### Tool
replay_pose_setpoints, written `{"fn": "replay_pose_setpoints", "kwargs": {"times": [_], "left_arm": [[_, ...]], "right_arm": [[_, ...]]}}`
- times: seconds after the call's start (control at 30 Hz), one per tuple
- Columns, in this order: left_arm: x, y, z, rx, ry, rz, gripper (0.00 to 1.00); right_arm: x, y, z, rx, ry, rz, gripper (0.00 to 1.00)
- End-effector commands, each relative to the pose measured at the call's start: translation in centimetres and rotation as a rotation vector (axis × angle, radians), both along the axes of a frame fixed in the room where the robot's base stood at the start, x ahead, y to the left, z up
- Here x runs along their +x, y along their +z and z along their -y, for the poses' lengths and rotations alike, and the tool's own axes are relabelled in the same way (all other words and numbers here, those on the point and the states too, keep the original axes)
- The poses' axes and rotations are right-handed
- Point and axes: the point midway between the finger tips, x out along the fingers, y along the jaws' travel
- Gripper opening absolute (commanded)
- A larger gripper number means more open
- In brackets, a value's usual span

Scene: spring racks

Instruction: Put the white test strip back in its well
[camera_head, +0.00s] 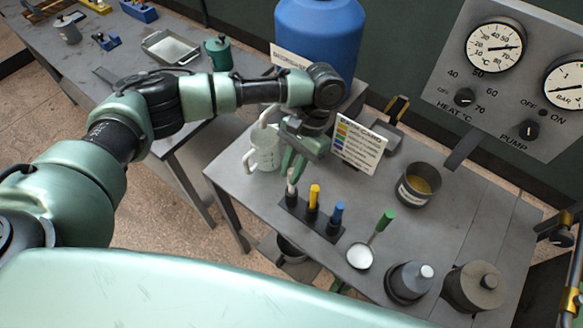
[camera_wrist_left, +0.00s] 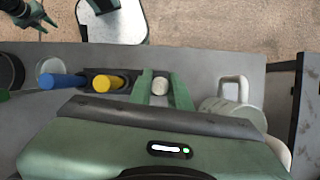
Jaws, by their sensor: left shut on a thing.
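The dark rack (camera_head: 325,228) stands on the grey table, with a yellow-topped strip (camera_head: 314,196) and a blue-topped strip (camera_head: 337,214) upright in it. My left gripper (camera_head: 292,172) is shut on the white test strip (camera_head: 291,190), upright at the rack's left end. I cannot tell whether its lower end is in the well or just above it. In the left wrist view the white top (camera_wrist_left: 160,85) shows between the two green fingers, beside the yellow top (camera_wrist_left: 104,83). What seems my right gripper (camera_wrist_left: 46,22) shows small at upper left there, off the table.
A white jug (camera_head: 265,148) stands just left of my left gripper, and a colour-guide card (camera_head: 359,147) behind it. A white dish (camera_head: 360,256) with a green-handled tool (camera_head: 385,220), a pot (camera_head: 418,184) and dark containers (camera_head: 409,281) stand to the right.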

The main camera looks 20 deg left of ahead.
Motion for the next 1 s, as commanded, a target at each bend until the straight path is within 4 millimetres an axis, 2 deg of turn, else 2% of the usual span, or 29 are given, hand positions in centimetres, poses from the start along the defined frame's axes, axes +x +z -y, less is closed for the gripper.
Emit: {"fn": "replay_pose_setpoints", "kwargs": {"times": [0.3,0.33,0.4,0.77,0.87,1.0], "left_arm": [[0.0,-0.8,0.0,0.000,0.001,0.000,0.00],[0.0,-0.8,0.0,0.000,0.001,0.001,0.24],[0.0,-0.7,0.0,0.000,0.001,0.001,0.43],[0.1,-0.6,0.0,0.000,0.001,0.001,0.44],[0.5,0.1,0.3,-0.001,0.000,0.002,0.44],[1.4,2.2,0.7,-0.001,0.000,0.005,0.44]], "right_arm": [[0.0,-0.3,0.0,0.000,0.000,0.000,0.36],[0.0,-0.3,0.0,0.000,0.000,0.000,0.36],[0.0,-0.3,0.0,0.000,0.000,0.000,0.36],[0.0,-0.4,0.0,0.000,0.000,0.000,0.36],[0.0,-0.9,0.0,0.000,0.000,0.000,0.36],[0.0,-1.9,0.0,0.000,0.000,0.000,0.36]]}}
